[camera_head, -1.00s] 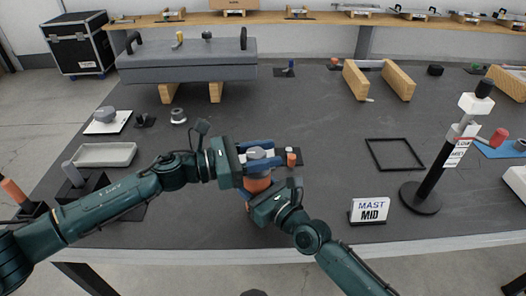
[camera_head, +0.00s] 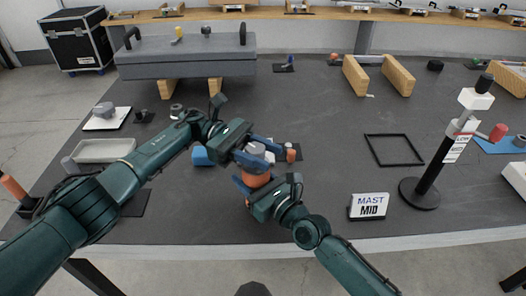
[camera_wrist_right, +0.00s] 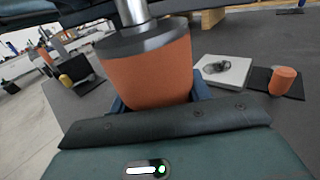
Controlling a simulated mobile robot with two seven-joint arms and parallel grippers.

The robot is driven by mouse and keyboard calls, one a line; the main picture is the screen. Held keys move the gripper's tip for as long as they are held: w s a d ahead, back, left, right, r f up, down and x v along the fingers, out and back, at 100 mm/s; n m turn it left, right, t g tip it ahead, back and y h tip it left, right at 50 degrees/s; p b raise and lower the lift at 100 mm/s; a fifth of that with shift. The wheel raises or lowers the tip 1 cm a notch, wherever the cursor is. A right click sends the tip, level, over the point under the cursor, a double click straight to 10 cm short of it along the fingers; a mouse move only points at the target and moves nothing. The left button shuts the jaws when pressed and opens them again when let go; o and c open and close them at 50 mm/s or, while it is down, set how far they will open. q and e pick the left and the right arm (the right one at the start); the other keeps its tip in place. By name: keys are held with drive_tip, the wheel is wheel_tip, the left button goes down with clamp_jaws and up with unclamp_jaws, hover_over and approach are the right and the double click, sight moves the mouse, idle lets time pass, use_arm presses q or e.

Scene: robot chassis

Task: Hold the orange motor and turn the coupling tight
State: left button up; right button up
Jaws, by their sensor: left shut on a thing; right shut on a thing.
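The orange motor (camera_head: 257,181) stands upright near the table's middle, with the grey coupling (camera_head: 256,149) on top. My right gripper (camera_head: 255,183) is shut around the motor from the front. In the right wrist view the motor (camera_wrist_right: 150,75) fills the middle between blue fingers, and a dark collar with a metal shaft (camera_wrist_right: 133,12) rises from it. My left gripper (camera_head: 257,151) comes in from the left, shut on the coupling with blue fingers on either side of it. Its contact surfaces are partly hidden.
A small orange cylinder (camera_head: 291,155) stands on a dark pad just right of the grippers. A blue block (camera_head: 201,156) lies beneath my left arm. A black square frame (camera_head: 394,134), a MAST MID sign (camera_head: 369,206) and a mast stand (camera_head: 432,180) are to the right.

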sight(262, 152)
use_arm(q)
drive_tip(key=shift+m+g+y, duration=0.4)
drive_tip(key=shift+m+g, duration=0.2)
drive_tip(key=shift+s+g+y, duration=0.2)
drive_tip(key=shift+g+y, duration=0.2)
drive_tip(key=shift+g, duration=0.1)
drive_tip(key=o, duration=1)
drive_tip(key=shift+a+r, duration=0.1)
wheel_tip(262, 152, up, 10)
drive_tip(key=shift+f, duration=0.1)
